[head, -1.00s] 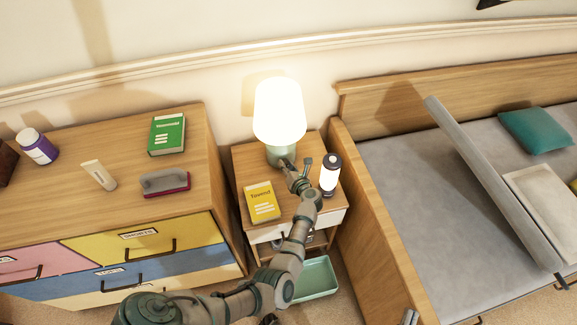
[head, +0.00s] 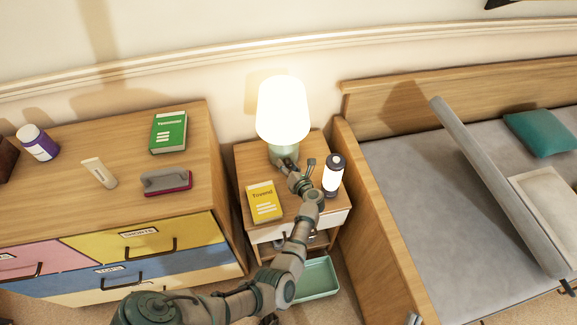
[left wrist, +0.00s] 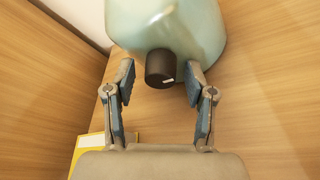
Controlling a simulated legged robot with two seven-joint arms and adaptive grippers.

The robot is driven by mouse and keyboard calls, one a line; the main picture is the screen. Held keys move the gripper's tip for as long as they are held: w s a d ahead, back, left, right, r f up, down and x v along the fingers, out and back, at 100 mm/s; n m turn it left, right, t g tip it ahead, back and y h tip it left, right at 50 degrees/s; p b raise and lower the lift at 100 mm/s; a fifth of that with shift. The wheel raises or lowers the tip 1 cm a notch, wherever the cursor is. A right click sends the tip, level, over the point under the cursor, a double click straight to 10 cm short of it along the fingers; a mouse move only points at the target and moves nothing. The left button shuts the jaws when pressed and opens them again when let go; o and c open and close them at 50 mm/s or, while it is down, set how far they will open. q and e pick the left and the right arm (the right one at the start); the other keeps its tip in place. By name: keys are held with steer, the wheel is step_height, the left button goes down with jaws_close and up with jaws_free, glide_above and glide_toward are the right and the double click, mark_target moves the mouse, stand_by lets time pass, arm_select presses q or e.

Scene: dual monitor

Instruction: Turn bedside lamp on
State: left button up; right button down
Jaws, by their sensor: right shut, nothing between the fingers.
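The bedside lamp (head: 283,110) stands at the back of the nightstand, its shade glowing bright white above a pale green base. In the left wrist view, the base (left wrist: 195,30) carries a dark round knob (left wrist: 160,68) with a light mark. My left gripper (left wrist: 162,88) is open, its fingers on either side of the knob with visible gaps. In the head view my left gripper (head: 289,165) is at the front of the base and partly hides it. Only a small tip of my right gripper (head: 413,318) shows at the bottom edge; it is shut and empty.
A yellow book (head: 264,202) and a dark-capped cylinder with a white body (head: 333,175) flank my left arm on the nightstand (head: 243,160). A dresser (head: 215,160) stands left, a bed (head: 410,220) right. A green bin (head: 318,278) is on the floor.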

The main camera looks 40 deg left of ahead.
arm_select(q)
steer(key=shift+d+r, duration=0.1)
steer(key=shift+r, duration=0.05)
steer(key=shift+s+d, duration=0.1)
steer(key=shift+d, duration=0.25)
steer(key=v, duration=0.9)
steer(key=shift+s+d, duration=0.15)
steer(key=shift+s, duration=0.05)
steer(key=shift+s+d+r, duration=0.2)
steer(key=shift+s+d, duration=0.15)
steer(key=shift+d, duration=0.25)
steer(key=shift+d, duration=0.1)
steer(key=shift+s, duration=0.1)
